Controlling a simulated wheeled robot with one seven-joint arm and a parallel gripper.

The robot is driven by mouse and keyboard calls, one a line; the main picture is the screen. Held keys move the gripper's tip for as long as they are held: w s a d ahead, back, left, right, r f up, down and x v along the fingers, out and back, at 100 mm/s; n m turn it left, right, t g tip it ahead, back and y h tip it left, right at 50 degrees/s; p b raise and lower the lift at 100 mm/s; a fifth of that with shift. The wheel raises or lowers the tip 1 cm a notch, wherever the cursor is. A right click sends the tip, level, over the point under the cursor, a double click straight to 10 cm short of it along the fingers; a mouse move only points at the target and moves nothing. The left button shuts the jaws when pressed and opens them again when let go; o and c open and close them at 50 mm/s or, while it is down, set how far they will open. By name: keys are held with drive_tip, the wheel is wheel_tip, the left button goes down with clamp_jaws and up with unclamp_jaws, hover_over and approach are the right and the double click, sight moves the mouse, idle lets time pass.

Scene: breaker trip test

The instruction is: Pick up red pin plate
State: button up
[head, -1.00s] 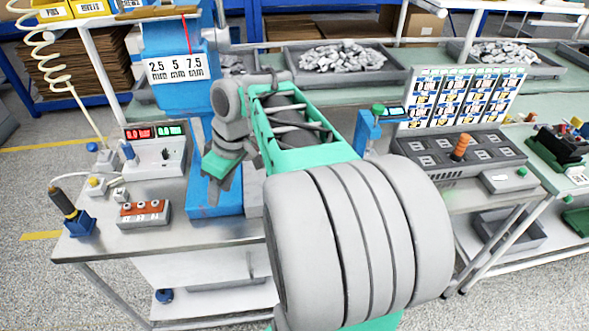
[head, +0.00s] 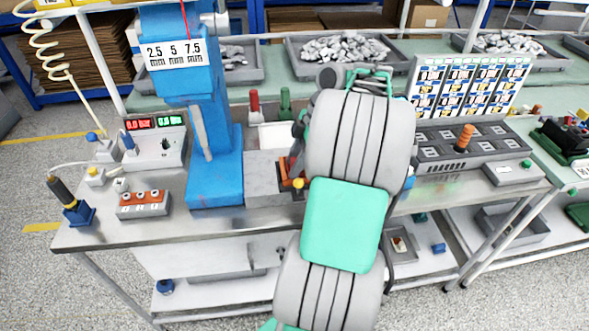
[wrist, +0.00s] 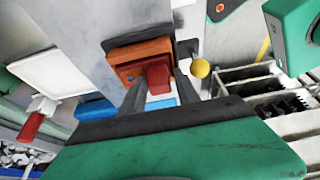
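A small red block (wrist: 158,78), which looks like the red pin plate, sits at an orange fixture (wrist: 138,58) in the wrist view. My gripper (wrist: 161,88) has its two dark fingers on either side of the red block, apart from each other. I see no clear grip on it. In the head view the orange fixture (head: 291,172) shows at the right end of the grey base beside the blue press. My arm hides most of the gripper and the red block there.
A yellow knob (wrist: 201,68) is close to the right finger. The blue press (head: 215,180) stands left of my arm. A red-handled tool (head: 254,101) and a green-handled one (head: 285,103) stand behind. A grey switch panel (head: 460,143) is at right.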

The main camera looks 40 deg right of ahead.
drive_tip(key=shift+c, duration=0.5)
drive_tip(key=shift+r, duration=0.1)
clamp_jaws()
drive_tip(key=shift+r, duration=0.1)
